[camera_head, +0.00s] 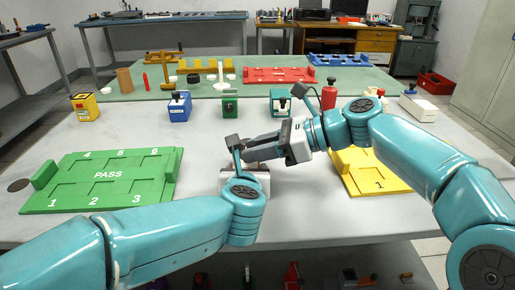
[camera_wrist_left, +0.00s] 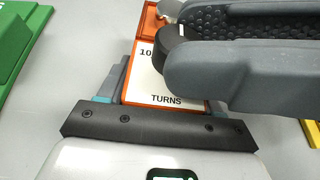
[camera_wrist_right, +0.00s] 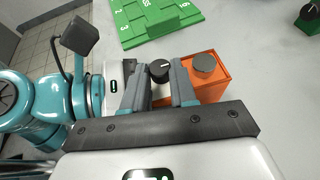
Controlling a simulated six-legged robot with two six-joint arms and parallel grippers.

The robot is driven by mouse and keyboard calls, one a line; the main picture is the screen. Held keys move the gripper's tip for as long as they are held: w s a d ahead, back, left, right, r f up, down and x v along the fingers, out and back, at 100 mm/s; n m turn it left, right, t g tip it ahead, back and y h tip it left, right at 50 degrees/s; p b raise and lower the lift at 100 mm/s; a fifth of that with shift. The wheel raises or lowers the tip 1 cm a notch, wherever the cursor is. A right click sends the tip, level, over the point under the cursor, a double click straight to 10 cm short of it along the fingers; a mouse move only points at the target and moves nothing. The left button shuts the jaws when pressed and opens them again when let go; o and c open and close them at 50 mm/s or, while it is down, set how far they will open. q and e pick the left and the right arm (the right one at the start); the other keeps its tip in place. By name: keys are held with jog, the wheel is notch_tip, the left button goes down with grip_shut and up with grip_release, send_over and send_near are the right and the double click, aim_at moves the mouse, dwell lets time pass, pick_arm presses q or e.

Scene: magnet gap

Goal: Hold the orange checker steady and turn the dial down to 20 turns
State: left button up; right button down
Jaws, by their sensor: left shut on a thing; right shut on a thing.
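The orange checker (camera_wrist_right: 208,88) is a small box with a grey round piece on top, clear in the right wrist view. In the left wrist view its white face (camera_wrist_left: 146,82) reads "10" and "TURNS"; other marks are covered. My left gripper (camera_wrist_left: 165,92) is shut on the checker, one finger on each side. The black dial (camera_wrist_right: 160,69) sits between the fingers of my right gripper (camera_wrist_right: 158,82), which is shut on it. The right gripper also shows in the head view (camera_head: 258,150). There the grippers hide the checker. The dial's reading cannot be read.
A green PASS tray (camera_head: 105,188) lies at left and a yellow tray (camera_head: 372,172) at right, partly behind my right arm. Several coloured checkers, including a blue one (camera_head: 179,108) and a green one (camera_head: 230,109), stand behind. A red tray (camera_head: 280,76) lies farther back.

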jog(key=c, duration=0.9)
grip_release()
jog(key=v, duration=1.2)
pick_arm(q)
jog(key=o, duration=1.3)
jog(key=shift+c, duration=0.2)
